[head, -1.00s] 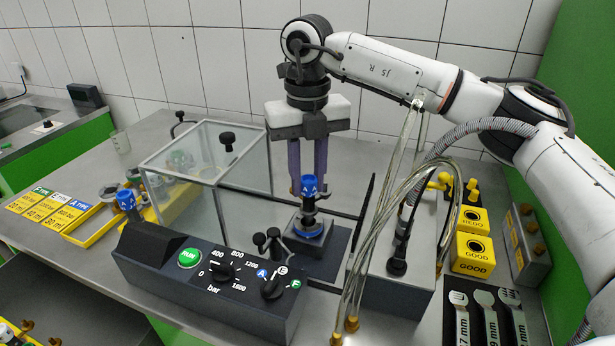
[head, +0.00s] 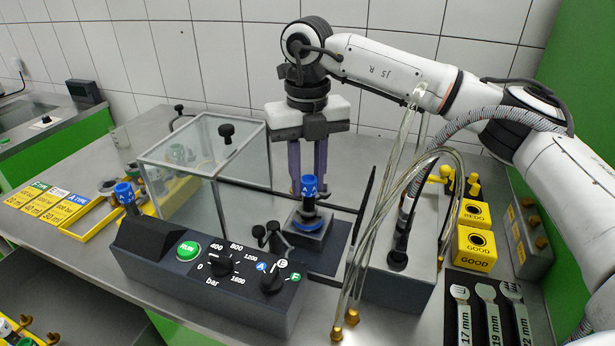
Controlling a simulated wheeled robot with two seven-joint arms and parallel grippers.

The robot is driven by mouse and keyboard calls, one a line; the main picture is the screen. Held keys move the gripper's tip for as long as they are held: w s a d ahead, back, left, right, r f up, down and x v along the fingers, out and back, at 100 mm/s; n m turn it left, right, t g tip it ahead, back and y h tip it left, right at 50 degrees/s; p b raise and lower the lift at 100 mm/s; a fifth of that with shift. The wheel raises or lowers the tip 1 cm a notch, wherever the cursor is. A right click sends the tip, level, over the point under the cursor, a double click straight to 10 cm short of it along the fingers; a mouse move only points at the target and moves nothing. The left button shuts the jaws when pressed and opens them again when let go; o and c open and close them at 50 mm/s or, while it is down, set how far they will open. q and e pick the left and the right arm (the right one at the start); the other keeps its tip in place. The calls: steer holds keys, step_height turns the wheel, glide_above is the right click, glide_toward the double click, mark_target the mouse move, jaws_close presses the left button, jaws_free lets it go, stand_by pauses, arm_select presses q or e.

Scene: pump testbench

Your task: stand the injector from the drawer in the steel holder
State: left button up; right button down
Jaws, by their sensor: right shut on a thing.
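My right gripper (head: 308,168) points straight down, its fingers shut around the injector (head: 309,186), which has a blue top marked A. The injector is upright over a grey square block with a blue ring (head: 307,224), likely the steel holder. The injector's lower end meets or overlaps the ring in this view; I cannot tell how deep it sits. My left gripper is not in view.
A clear glass box (head: 190,165) stands just left of the block. A control panel with a green RUN button (head: 187,251) is in front. Clear hoses (head: 385,225) hang close to the right. Another blue-topped part (head: 125,193) stands at the left.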

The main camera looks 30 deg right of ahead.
steer(key=shift+f, duration=0.4)
stand_by(0.3)
steer(key=c, duration=1.4)
jaws_free()
step_height(320, 180, up, 3)
steer(key=shift+f+p, duration=0.2)
steer(key=shift+p, duration=0.6)
steer(key=shift+r+p, duration=0.7)
steer(key=shift+r, duration=1.5)
